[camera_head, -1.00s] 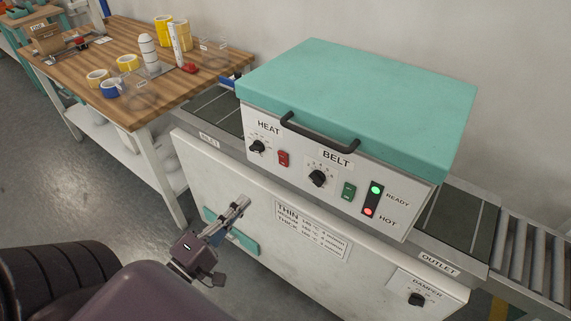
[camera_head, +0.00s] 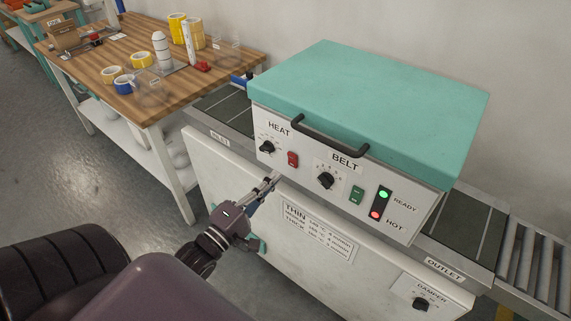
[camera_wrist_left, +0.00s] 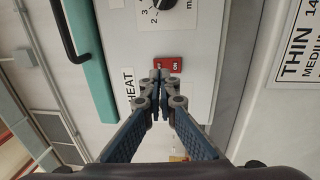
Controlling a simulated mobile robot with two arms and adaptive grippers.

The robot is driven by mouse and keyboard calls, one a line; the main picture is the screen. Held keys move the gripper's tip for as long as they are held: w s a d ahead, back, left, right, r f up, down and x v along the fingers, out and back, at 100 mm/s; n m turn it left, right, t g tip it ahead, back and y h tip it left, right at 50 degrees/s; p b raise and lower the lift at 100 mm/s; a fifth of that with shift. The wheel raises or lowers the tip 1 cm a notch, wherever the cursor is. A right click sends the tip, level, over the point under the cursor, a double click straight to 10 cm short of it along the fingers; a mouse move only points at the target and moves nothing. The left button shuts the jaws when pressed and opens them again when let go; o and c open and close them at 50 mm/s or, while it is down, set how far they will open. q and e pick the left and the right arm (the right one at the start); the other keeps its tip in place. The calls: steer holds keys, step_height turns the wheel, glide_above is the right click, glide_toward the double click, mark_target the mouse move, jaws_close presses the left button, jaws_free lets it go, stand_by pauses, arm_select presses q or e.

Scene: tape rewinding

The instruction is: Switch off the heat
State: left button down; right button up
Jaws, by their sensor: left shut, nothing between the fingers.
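The heat switch is a red rocker (camera_head: 293,159) under the HEAT label on the white front panel, right of the black heat knob (camera_head: 267,148). My left gripper (camera_head: 273,178) is shut and empty, just below and left of the red switch. In the left wrist view the closed fingertips (camera_wrist_left: 160,75) point at the red switch (camera_wrist_left: 167,65) and partly overlap its lower edge in the picture. I cannot tell whether they touch it. A green switch (camera_head: 357,194) sits by the belt knob (camera_head: 326,180). The READY lamp (camera_head: 383,194) glows green and the HOT lamp (camera_head: 376,215) glows red. My right gripper is not in view.
The machine has a teal lid (camera_head: 370,100) with a black handle (camera_head: 330,137) above the panel. A conveyor (camera_head: 470,235) runs through it. A wooden table (camera_head: 150,95) with tape rolls stands at the left. Open floor lies in front of the table.

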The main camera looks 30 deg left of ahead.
mark_target(293, 159)
arm_select(q)
steer(key=shift+w+d+r+p, duration=0.15)
steer(key=shift+w+p, duration=0.05)
steer(key=shift+w, duration=1.2)
steer(key=shift+w+d+r+p, duration=0.1)
steer(key=shift+w+r+p, duration=0.1)
steer(key=shift+w, duration=1.15)
